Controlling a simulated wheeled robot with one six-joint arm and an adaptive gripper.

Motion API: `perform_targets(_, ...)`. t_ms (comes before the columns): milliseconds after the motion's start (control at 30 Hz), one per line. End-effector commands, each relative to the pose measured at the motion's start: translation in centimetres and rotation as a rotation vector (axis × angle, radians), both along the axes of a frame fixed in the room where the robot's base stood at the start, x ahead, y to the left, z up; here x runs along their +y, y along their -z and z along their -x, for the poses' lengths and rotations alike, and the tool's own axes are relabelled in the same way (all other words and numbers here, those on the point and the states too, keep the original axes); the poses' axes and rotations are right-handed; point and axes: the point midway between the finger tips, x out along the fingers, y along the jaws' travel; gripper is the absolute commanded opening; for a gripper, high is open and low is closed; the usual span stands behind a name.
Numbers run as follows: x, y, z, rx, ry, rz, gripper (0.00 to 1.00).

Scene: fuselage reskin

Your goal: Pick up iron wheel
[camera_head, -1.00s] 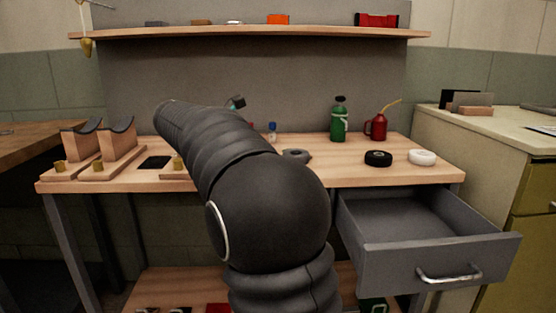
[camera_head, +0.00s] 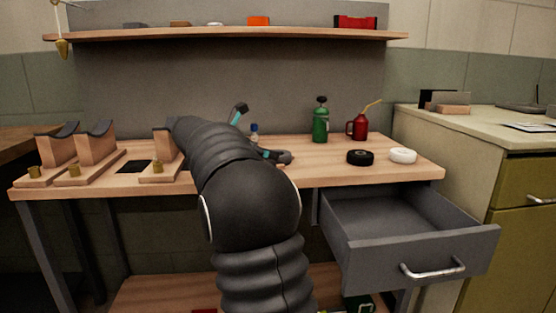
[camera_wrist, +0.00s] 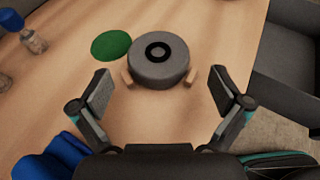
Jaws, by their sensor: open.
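The iron wheel, a grey round wheel (camera_wrist: 160,74) with a dark hub, lies flat on the workbench between two small wooden blocks in the wrist view. In the head view a grey wheel (camera_head: 284,157) shows beside my arm, partly covered by the gripper. My gripper (camera_wrist: 160,92) is open and empty. Its two fingers stand apart, left and right, short of the wheel's near side in the wrist view, and I see no contact.
A green disc (camera_wrist: 111,46) lies left of the wheel. A black wheel (camera_head: 360,157), white wheel (camera_head: 403,155), green bottle (camera_head: 320,124) and red oil can (camera_head: 358,127) stand to the right. A grey drawer (camera_head: 411,255) hangs open below. Wooden cradles (camera_head: 97,148) stand left.

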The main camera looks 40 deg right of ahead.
Motion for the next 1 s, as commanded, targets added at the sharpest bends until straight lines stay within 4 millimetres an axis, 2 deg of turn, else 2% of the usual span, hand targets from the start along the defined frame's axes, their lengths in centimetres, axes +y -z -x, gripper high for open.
perform_targets(400, -4.5, 1.9, -0.1, 0.001, 0.002, -0.001, 1.0)
perform_targets(633, -4.7, 1.9, -0.1, 0.0, 0.0, -0.001, 1.0)
perform_targets(667, -4.6, 1.9, -0.1, 0.0, 0.0, -0.001, 0.95)
perform_targets(900, -4.6, 1.9, -0.1, 0.0, 0.0, -0.001, 0.35)
perform_targets(1000, -4.6, 1.7, -0.1, -0.002, 0.0, 0.001, 0.15)
